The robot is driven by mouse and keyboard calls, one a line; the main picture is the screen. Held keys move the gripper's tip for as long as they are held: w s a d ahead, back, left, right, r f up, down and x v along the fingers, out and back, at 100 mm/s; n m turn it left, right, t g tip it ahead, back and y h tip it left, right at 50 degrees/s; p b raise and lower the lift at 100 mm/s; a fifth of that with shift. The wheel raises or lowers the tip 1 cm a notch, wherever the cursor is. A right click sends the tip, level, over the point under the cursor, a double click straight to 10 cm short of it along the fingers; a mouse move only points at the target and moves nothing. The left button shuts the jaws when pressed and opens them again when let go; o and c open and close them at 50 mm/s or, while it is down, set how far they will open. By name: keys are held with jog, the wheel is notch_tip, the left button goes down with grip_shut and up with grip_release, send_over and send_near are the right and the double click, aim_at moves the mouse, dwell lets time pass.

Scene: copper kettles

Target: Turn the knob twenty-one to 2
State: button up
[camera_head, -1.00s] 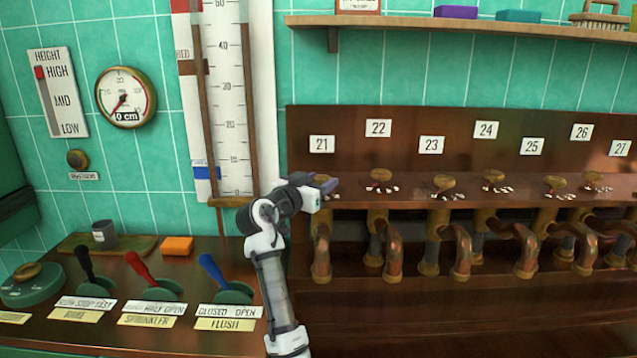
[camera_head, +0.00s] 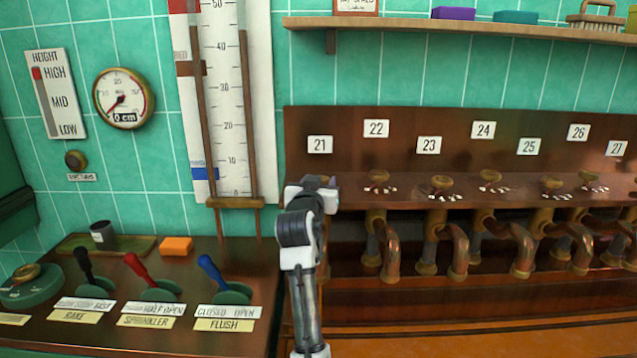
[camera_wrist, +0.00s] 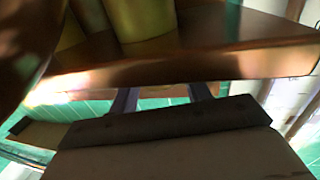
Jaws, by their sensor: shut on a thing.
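Knob twenty-one is hidden behind my gripper (camera_head: 322,184), under the white label 21 (camera_head: 319,145) at the left end of the dark wooden tap panel (camera_head: 400,190). My gripper is at the knob's place, shut on it; the contact itself is covered by my wrist in the head view. In the wrist view my two fingers (camera_wrist: 162,97) reach up behind a wooden edge (camera_wrist: 190,68), and their tips are hidden. The knob's pointer and its scale marks cannot be seen, so its setting cannot be told.
Knob 22 (camera_head: 378,176) and the other brass knobs stand in a row to the right, with copper spouts (camera_head: 391,255) below. A tall measuring scale (camera_head: 226,110) stands left of the panel. Black, red and blue levers (camera_head: 211,270) stand at the lower left.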

jog(key=o, duration=1)
jog(key=shift+s, duration=0.1)
jog(key=s+a+b, duration=0.1)
jog(key=s, duration=0.3)
jog(key=s+b, duration=0.1)
jog(key=s, duration=0.4)
jog(key=s+a+b, duration=0.1)
jog(key=s, duration=0.3)
jog(key=shift+s+a+b, duration=0.2)
jog(key=shift+a+b, duration=0.1)
jog(key=shift+a, duration=0.05)
